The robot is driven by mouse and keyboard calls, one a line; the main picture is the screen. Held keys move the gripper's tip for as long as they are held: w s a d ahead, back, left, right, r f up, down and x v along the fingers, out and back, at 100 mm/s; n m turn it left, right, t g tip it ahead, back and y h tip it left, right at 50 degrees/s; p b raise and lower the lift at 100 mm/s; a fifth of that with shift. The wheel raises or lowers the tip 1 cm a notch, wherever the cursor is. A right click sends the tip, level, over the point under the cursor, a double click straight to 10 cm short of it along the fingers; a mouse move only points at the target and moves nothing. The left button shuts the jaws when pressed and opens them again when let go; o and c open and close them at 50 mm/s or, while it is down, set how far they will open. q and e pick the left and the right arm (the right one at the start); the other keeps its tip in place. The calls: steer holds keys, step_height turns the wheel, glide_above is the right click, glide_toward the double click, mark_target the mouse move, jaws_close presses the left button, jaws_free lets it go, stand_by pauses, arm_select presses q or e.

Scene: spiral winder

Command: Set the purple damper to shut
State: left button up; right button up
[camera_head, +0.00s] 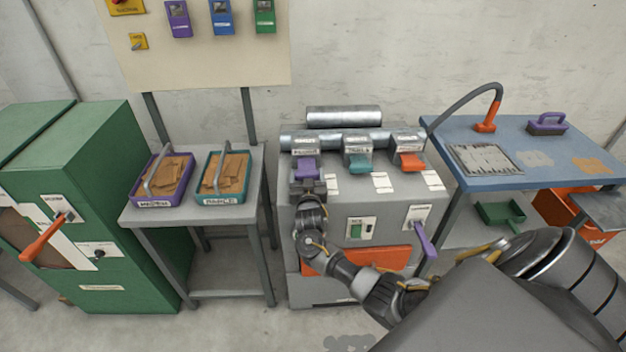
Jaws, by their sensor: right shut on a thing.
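The purple damper (306,167) is the leftmost of three coloured handles on the front of the grey winder (340,200). It sticks out below a small grey housing with a label. My right gripper (308,184) reaches up from below and is shut on the purple damper, covering its lower front part. The teal damper (358,161) and the orange damper (410,161) are beside it to the right. White label plates lie below the dampers; the one under the purple damper is partly hidden by my gripper. My left gripper is not in view.
A purple lever (425,243) juts from the winder's right front, close above my right arm. A green switch (356,231) and an orange panel (385,259) are on the front. A table with two trays (140,212) stands left, a blue bench (500,183) right.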

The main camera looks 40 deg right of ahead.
steer(key=o, duration=1.4)
steer(key=v, duration=1.1)
steer(key=shift+b, duration=0.3)
steer(key=shift+f, duration=0.1)
